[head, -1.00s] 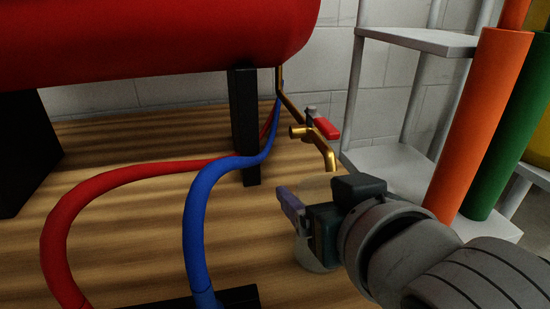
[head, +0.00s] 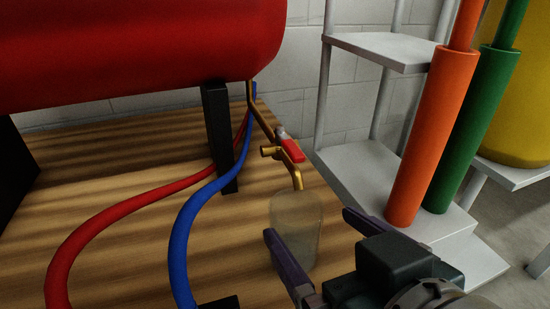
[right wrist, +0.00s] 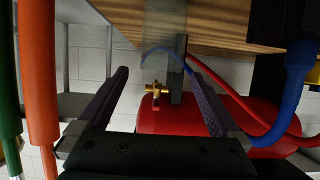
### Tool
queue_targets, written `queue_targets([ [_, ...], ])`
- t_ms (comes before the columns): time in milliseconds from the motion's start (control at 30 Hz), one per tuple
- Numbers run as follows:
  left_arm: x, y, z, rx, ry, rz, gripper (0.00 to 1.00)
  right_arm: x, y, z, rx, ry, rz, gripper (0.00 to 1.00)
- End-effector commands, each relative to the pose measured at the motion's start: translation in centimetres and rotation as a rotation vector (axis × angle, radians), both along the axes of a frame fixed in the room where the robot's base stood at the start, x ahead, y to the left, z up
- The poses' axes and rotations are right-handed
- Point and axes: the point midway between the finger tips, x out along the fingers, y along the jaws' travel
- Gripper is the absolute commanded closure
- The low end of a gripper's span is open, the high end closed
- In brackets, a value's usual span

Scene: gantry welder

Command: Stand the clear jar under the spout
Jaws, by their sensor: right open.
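The clear jar (head: 298,222) stands upright on the wooden top, with the brass spout (head: 297,178) right above its mouth. In the right wrist view the jar shows as a faint see-through shape (right wrist: 160,25), beyond the fingertips, and the brass tap also shows (right wrist: 156,92). My right gripper (head: 309,225) is open. Its fingers point toward the jar from the front right, and the left finger crosses the jar's lower edge in the picture. Whether a finger touches the jar I cannot tell. My left gripper is out of view.
The tap's red handle (head: 291,149) sits above the spout. A red tank (head: 130,50) on black legs fills the upper left. Red (head: 110,215) and blue (head: 182,240) hoses curve over the wood. Grey shelves (head: 375,170) and orange (head: 430,140) and green cylinders (head: 475,130) stand at right.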

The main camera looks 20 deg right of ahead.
Motion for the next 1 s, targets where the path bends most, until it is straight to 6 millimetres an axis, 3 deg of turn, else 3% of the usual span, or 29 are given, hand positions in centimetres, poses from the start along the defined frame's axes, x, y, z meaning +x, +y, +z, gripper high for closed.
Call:
queue_targets([
  [200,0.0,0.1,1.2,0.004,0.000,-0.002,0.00,-2.3,-0.1,1.0,0.001,0.001,-0.001,0.00],
  [367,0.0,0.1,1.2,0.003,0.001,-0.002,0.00,-2.7,-0.3,1.0,-0.003,0.007,-0.003,0.00],
  [467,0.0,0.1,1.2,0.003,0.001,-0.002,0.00,-2.9,-1.5,0.3,-0.016,0.071,-0.026,0.00],
  [567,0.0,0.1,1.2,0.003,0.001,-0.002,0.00,-4.1,-3.7,-1.2,-0.042,0.225,-0.056,0.00],
  [700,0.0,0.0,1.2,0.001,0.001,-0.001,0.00,-7.3,-5.8,-3.0,-0.073,0.495,-0.037,0.00],
  [900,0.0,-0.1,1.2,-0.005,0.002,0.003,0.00,-12.2,-6.5,-3.6,-0.108,0.781,0.069,0.00],
  [1000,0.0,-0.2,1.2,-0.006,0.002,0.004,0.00,-13.5,-6.6,-3.5,-0.117,0.843,0.103,0.00],
])
